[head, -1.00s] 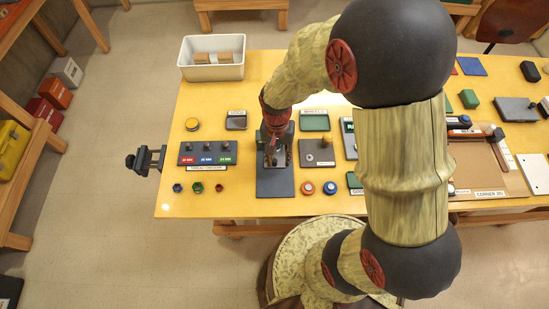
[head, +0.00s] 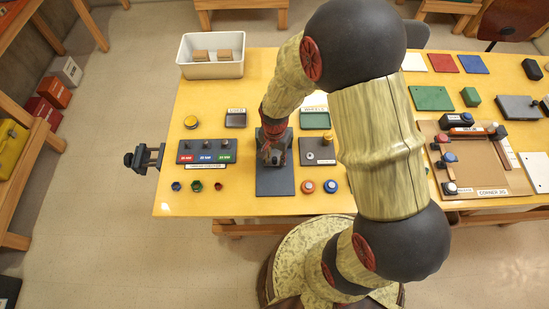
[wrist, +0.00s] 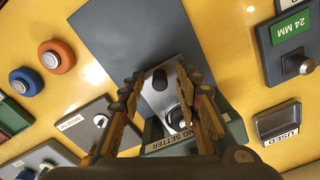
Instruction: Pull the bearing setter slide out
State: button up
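The bearing setter is a dark grey base plate (head: 275,182) on the bench, with a green-grey block at its far end labelled "...NG SETTER" (wrist: 166,142). In the wrist view its slide looks like a silver plate (wrist: 150,98) with dark, rounded parts on it. I cannot tell whether either finger touches the knob. In the head view my gripper (head: 272,158) and wrist hide most of the setter.
A block with size labels and knobs (head: 206,146) stands left of the setter, and a grey plate with a knob (head: 318,152) right of it. Orange (head: 308,186) and blue (head: 330,186) round pieces lie near the front edge. The near part of the setter's plate is bare.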

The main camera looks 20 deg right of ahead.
jog(key=shift+c, duration=1)
grip_shut()
